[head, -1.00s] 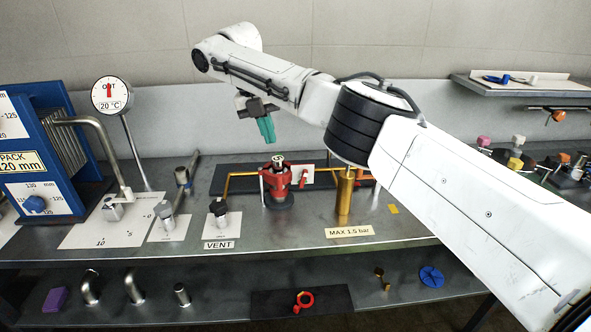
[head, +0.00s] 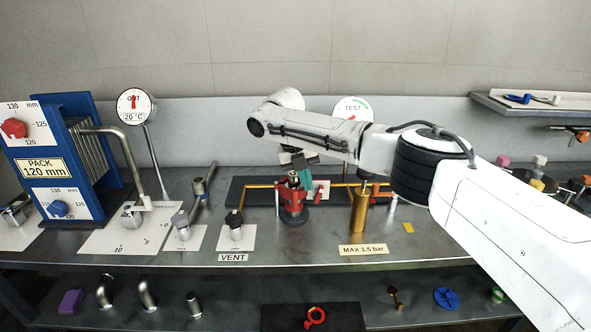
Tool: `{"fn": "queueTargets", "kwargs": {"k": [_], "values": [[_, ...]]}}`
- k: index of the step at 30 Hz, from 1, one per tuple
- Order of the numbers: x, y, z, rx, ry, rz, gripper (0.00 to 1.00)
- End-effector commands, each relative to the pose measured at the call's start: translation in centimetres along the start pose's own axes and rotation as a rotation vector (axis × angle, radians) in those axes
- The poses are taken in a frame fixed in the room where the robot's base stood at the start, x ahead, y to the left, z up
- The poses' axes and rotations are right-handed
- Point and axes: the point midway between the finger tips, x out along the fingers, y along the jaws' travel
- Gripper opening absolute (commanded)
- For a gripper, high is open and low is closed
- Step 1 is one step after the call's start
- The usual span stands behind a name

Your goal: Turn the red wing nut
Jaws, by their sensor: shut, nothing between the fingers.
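A red knob-like nut (head: 14,128) sits on the upper white dial plate of the blue pack at the far left; its wings are too small to make out. A red clamp-like fitting (head: 291,205) stands on the bench, with a small red handle (head: 318,192) on a white plate beside it. I cannot tell which red part is the wing nut. My gripper (head: 305,178), with teal fingers, is shut and empty. It points down just above and behind the red fitting's top, far right of the blue pack. Whether it touches the fitting is unclear.
A brass cylinder (head: 359,210) stands right of the red fitting, under my arm. A black-knobbed vent valve (head: 234,222) stands to the left. A blue knob (head: 57,208) sits on the pack's lower plate. A round test gauge (head: 352,110) rises behind my arm.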

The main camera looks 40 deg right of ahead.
Motion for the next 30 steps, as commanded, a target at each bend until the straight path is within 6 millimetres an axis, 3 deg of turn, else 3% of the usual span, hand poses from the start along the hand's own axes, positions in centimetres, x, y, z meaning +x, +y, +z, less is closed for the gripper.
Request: {"fn": "queueTargets", "kwargs": {"k": [6,30], "values": [[0.75,-1.2,-0.07,-0.002,0.001,-0.001,0.0],[0.64,-1.26,-0.07,-0.001,0.002,0.069,0.0]]}}
